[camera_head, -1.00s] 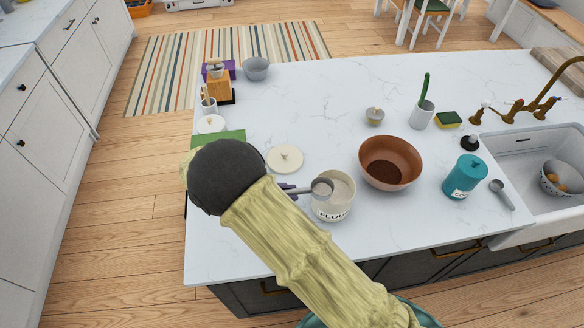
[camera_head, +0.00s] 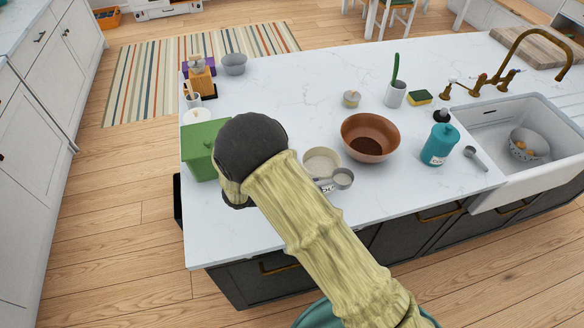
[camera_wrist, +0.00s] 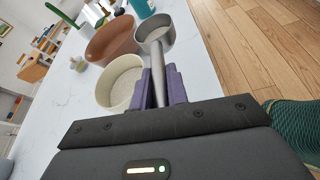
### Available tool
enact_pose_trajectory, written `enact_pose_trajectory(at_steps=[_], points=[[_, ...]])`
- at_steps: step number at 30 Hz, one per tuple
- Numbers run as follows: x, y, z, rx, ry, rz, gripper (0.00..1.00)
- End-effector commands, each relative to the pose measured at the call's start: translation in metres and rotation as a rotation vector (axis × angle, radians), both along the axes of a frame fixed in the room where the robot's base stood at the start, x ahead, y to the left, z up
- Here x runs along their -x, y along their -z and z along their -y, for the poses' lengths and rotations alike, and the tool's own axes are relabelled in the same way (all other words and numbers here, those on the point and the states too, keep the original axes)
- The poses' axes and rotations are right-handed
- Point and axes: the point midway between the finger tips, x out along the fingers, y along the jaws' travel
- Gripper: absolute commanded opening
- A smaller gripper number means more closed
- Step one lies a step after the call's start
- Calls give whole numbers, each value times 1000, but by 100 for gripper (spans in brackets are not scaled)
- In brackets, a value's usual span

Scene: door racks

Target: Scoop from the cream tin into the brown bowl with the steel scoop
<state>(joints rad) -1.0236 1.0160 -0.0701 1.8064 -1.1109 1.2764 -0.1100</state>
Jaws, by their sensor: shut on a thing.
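The steel scoop (camera_head: 343,178) is in my gripper, its handle between the purple fingers (camera_wrist: 163,88) in the wrist view. Its cup (camera_wrist: 154,34) is pale inside; I cannot tell surely how much it holds. In the head view the cup overlaps the front right rim of the cream tin (camera_head: 321,161), which holds pale powder; in the wrist view the tin (camera_wrist: 113,96) is left of the handle. The brown bowl (camera_head: 369,139), with dark brown contents, stands behind and right of the tin. It also shows in the wrist view (camera_wrist: 108,43).
A teal canister (camera_head: 439,145) and a spare scoop (camera_head: 475,158) are right of the bowl, near the sink (camera_head: 495,115). A green box (camera_head: 199,150) is left of my arm.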

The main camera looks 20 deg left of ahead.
Motion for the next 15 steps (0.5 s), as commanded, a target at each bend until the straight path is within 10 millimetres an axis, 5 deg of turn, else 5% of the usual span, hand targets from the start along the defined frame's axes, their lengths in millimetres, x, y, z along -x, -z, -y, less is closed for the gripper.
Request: enact_pose_trajectory(at_steps=[8, 15], points=[[-30, 22, 66, 10, -10, -2, 0], [-45, 62, 164, 17, -25, -11, 0]])
